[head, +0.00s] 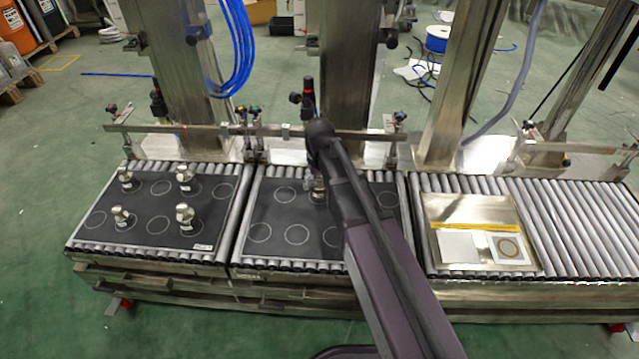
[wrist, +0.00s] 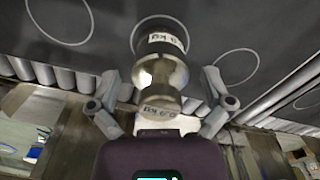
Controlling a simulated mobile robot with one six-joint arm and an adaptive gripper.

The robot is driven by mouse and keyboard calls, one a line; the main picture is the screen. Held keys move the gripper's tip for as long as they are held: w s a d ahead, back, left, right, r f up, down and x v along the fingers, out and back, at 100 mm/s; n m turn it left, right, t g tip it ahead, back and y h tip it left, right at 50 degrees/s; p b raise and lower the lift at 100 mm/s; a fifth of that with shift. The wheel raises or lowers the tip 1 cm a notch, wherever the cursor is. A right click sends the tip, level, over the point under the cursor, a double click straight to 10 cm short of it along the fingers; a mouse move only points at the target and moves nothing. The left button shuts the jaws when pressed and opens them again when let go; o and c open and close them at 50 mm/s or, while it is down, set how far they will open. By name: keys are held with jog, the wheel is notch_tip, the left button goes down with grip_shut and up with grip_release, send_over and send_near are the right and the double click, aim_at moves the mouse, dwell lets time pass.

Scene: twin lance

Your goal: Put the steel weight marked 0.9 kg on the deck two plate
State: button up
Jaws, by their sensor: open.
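The steel weight (wrist: 160,72) stands between the fingers of my gripper (wrist: 160,88) in the wrist view. It has upside-down labels that read 0.9 kg. The fingers are spread, one on each side, with a gap to the metal. In the head view the weight (head: 318,184) is on the middle black plate (head: 290,213), near its back, partly hidden by my arm. The middle plate has white circles and no other weight I can see. Several other steel weights (head: 185,213) stand on the left black plate (head: 160,225); their labels are too small to read.
A bare metal tray (head: 480,212) with white cards and a yellow strip lies on the right rollers (head: 580,220). Steel columns (head: 345,60) and a rail (head: 270,130) with clamps stand behind the plates. My arm covers the middle plate's right part.

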jog(key=shift+r+p, duration=5.45)
jog(key=shift+r, duration=0.2)
jog(key=s+d+m, duration=0.2)
jog(key=s+d, duration=0.4)
jog(key=d, duration=0.3)
jog(key=s+d+m, duration=0.2)
jog(key=s+d, duration=0.5)
jog(key=d, duration=0.3)
jog(key=shift+s+d, duration=0.15)
jog(key=shift+d, duration=0.05)
notch_tip(320, 180, up, 36)
jog(key=p, duration=3.6)
